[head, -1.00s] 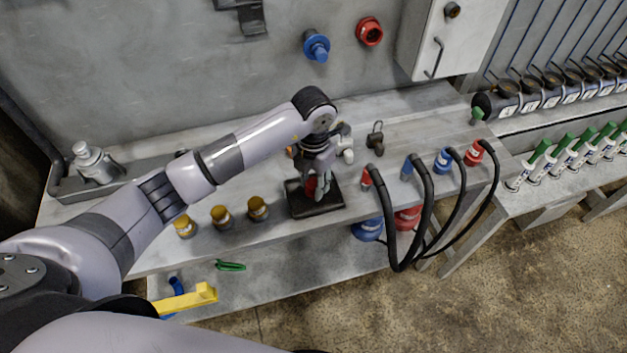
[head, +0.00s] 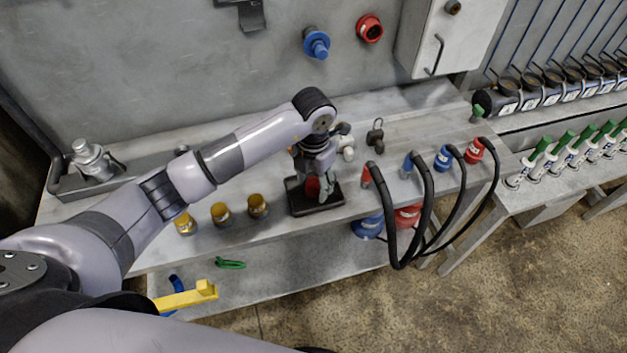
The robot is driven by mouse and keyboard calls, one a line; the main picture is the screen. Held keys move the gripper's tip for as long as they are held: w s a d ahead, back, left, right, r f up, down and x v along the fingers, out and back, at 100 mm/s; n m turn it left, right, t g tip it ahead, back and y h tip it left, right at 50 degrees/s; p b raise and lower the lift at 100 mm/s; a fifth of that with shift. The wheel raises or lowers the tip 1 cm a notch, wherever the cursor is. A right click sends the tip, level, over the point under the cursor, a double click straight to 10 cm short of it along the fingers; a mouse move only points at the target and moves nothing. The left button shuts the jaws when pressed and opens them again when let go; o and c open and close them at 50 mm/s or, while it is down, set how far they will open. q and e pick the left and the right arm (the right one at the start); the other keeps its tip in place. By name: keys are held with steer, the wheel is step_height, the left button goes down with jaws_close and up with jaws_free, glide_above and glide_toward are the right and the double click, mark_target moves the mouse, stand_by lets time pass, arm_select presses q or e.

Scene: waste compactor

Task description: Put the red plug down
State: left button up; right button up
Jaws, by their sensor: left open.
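The red plug (head: 312,187) stands on a small black tray (head: 300,208) on the grey metal bench. My left gripper (head: 321,188) is over the tray, its fingers pointing down around the plug. The gripper is open; the plug is partly hidden behind its fingers, so I cannot tell whether they touch it. My right gripper is not in view.
Several yellow-capped pieces (head: 221,213) stand left of the tray. A padlock (head: 376,136) lies behind it to the right. Black hoses with red and blue connectors (head: 444,158) hang over the front edge at right. A lower shelf (head: 270,272) holds a green clip (head: 230,264).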

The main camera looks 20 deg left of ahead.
mark_target(313, 182)
arm_select(q)
steer(key=shift+r, duration=0.15)
step_height(313, 182, up, 12)
steer(key=b, duration=0.2)
steer(key=shift+b, duration=0.35)
